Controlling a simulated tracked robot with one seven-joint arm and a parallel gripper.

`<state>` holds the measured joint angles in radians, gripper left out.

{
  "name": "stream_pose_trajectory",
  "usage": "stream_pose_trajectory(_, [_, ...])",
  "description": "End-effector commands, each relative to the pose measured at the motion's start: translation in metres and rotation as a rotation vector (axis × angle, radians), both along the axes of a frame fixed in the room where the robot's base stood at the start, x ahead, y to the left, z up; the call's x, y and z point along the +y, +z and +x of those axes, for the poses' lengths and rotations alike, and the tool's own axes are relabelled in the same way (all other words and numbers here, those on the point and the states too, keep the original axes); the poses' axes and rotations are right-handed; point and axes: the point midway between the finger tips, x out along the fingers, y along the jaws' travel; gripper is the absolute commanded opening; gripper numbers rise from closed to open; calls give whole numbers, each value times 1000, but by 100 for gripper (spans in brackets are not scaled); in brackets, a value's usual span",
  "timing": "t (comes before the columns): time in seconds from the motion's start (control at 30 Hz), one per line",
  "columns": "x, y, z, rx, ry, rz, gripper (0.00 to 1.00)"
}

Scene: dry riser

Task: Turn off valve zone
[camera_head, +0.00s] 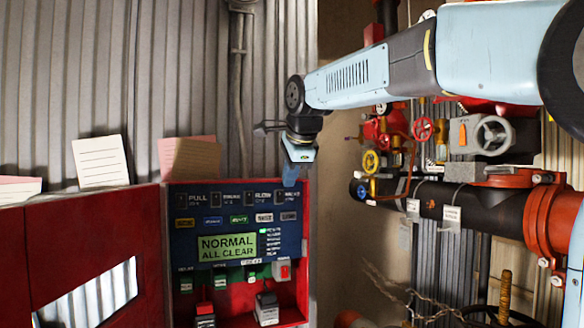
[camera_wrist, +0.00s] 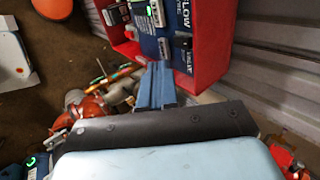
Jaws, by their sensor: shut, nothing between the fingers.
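The fire panel (camera_head: 238,222) is a red box with a dark blue face and a green screen reading "NORMAL ALL CLEAR". A row of black switches runs along its top, labelled PULL, a blurred word, FLOW and what looks like VALVE. The rightmost one, the valve zone switch (camera_head: 279,199), also shows in the wrist view (camera_wrist: 182,42). My gripper (camera_head: 291,180) is shut and empty, pointing down by the panel's top right corner. In the wrist view, its blue fingers (camera_wrist: 157,84) lie close to the valve zone switch; I cannot tell whether they touch.
Red pipework with handwheels (camera_head: 493,135) and a large black pipe (camera_head: 465,205) fill the right side. A red cabinet door (camera_head: 90,235) is at the left, with paper cards (camera_head: 100,162) above it. A corrugated metal wall (camera_head: 150,70) is behind.

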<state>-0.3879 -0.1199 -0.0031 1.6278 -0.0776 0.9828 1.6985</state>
Motion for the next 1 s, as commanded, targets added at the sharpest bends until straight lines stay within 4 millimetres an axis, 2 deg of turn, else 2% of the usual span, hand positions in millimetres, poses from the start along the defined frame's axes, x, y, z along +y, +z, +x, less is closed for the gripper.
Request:
stream_pose_trajectory(0.27, [9,-39,29,1,1,-1,0])
stream_pose_trajectory(0.4, [14,-44,47,0,1,-1,0])
stream_pose_trajectory(0.6, [18,-48,61,-1,1,0,0])
stream_pose_trajectory(1.0, [19,-49,64,-1,1,0,0])
